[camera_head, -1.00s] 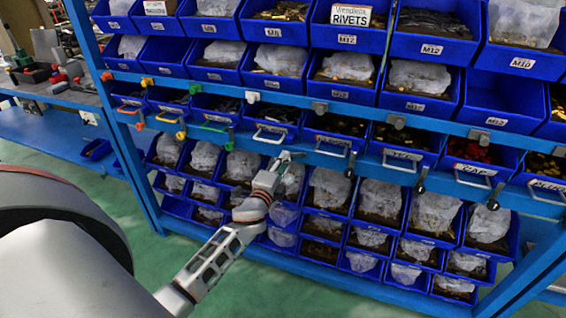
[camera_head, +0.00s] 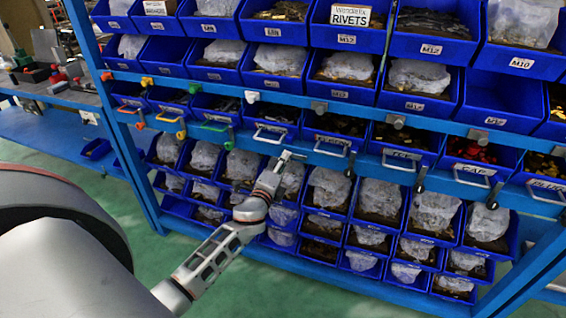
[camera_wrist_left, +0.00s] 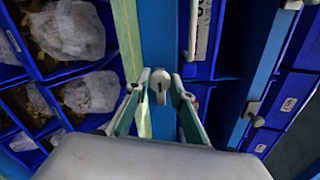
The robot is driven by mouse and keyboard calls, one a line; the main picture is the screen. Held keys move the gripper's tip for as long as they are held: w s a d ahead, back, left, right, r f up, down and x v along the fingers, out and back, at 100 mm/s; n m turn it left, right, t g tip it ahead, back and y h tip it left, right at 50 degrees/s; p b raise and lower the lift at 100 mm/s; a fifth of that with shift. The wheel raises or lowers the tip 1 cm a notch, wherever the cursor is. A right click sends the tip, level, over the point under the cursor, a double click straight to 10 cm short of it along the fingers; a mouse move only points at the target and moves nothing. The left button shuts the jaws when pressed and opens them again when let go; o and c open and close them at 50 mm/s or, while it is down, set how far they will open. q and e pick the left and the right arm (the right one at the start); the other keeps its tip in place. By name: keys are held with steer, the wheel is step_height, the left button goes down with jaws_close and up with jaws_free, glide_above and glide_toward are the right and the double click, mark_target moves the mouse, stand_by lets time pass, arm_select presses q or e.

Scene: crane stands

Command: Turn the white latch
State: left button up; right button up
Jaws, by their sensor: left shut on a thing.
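The white latch (camera_wrist_left: 160,82) sits on the blue rail in the left wrist view, its rounded head between my fingertips and a dark slot on its face. My left gripper (camera_wrist_left: 161,84) is shut on it, one finger on each side. In the head view my left gripper (camera_head: 286,156) reaches the lower blue rail of the rack, and the latch there is largely hidden by the fingers. Another white latch (camera_head: 252,97) sits on the upper rail, apart from the gripper. My right gripper is in neither view.
Blue bins (camera_head: 435,211) with bagged parts fill the rack around the gripper. Other coloured latches, such as a green one (camera_head: 229,146), and metal handles (camera_head: 333,147) stick out along the rails. The green floor at the left is open.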

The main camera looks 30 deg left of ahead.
arm_select(q)
steer(key=o, duration=1.1)
steer(key=v, duration=1.2)
steer(key=shift+f, duration=0.1)
steer(key=s+d+f+n+g+h, duration=0.6)
steer(key=s+d+f+n, duration=0.8)
steer(key=s+d+f, duration=0.5)
step_height(320, 180, down, 2)
steer(key=shift+s+d+f+g+h, duration=0.2)
steer(key=shift+s+d+g+h, duration=0.25)
steer(key=shift+s, duration=0.8)
